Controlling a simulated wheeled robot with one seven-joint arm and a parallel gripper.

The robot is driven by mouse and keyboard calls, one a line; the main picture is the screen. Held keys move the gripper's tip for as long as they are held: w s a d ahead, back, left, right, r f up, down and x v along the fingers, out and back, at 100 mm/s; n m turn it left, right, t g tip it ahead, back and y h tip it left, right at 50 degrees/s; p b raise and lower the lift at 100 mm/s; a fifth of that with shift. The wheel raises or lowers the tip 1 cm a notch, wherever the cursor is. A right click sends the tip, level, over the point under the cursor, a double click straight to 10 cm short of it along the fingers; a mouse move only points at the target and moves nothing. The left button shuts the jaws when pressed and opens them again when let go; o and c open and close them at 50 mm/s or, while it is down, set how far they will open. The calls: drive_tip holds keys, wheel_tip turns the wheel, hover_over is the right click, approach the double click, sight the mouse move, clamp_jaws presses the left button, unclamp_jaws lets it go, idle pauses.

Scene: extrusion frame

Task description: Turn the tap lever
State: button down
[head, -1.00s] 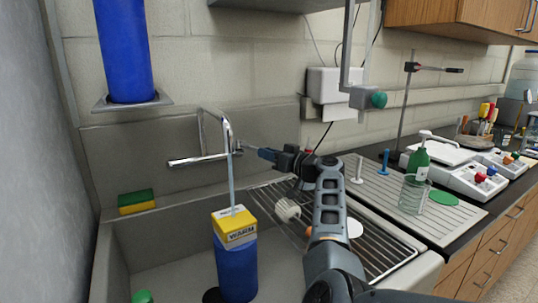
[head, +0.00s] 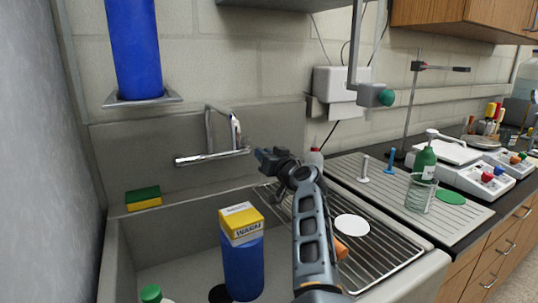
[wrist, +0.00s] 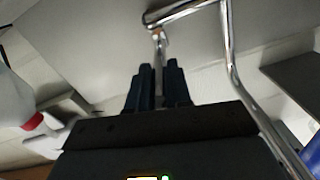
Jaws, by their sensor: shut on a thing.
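The chrome tap (head: 209,130) stands out from the grey splashback above the sink, with a long horizontal bar and a bent spout. No water stream shows below the spout. My gripper (head: 262,156) is at the right end of the tap, level with its bar. In the wrist view my gripper (wrist: 158,75) has its two dark fingers close together around the thin metal tap lever (wrist: 159,52). The lever's lower end is hidden between the fingers. The tap's curved pipe (wrist: 229,50) passes to the right of the fingers.
A blue container (head: 243,268) with a yellow and white box (head: 241,222) on top stands in the sink under the spout. A green and yellow sponge (head: 143,198) lies on the left ledge. A wire rack (head: 385,262) and a bottle (head: 315,158) are to the right.

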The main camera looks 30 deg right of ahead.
drive_tip(key=shift+a+h, duration=0.3)
drive_tip(key=shift+h, duration=0.2)
drive_tip(key=c, duration=1.1)
unclamp_jaws()
drive_tip(key=shift+o, duration=0.2)
drive_tip(key=s+p, duration=0.3)
drive_tip(key=s, duration=0.4)
drive_tip(key=shift+s+a, duration=0.35)
drive_tip(key=shift+a, duration=0.05)
